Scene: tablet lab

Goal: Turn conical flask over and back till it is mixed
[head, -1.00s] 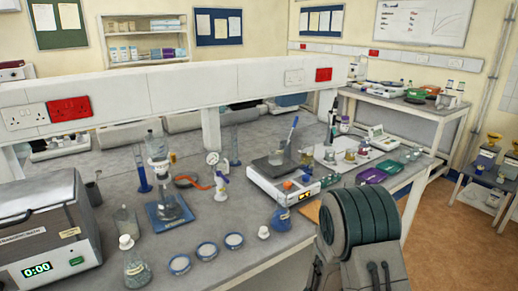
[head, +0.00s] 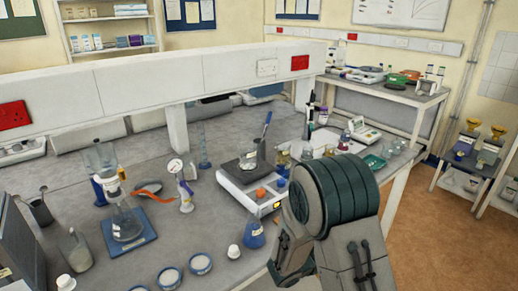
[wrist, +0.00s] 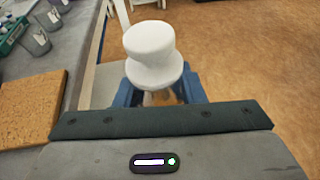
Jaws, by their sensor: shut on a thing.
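In the wrist view a white, stepped stopper (wrist: 155,50) stands in front of my gripper (wrist: 158,93). The blue fingers are shut on the conical flask (wrist: 157,99) just under the stopper. Only a small tan-tinted bit of the flask shows there; its body and contents are hidden behind the dark edge of my gripper. In the head view the gripper and the held flask are hidden behind my arm.
A blue-filled flask (head: 253,237) stands on the bench by a white hotplate (head: 232,190). Several round dishes (head: 200,263) and a stand on a blue base (head: 128,240) are to the left. Brown floor (wrist: 255,60) is clear at right, and a cork board (wrist: 30,105) lies at left.

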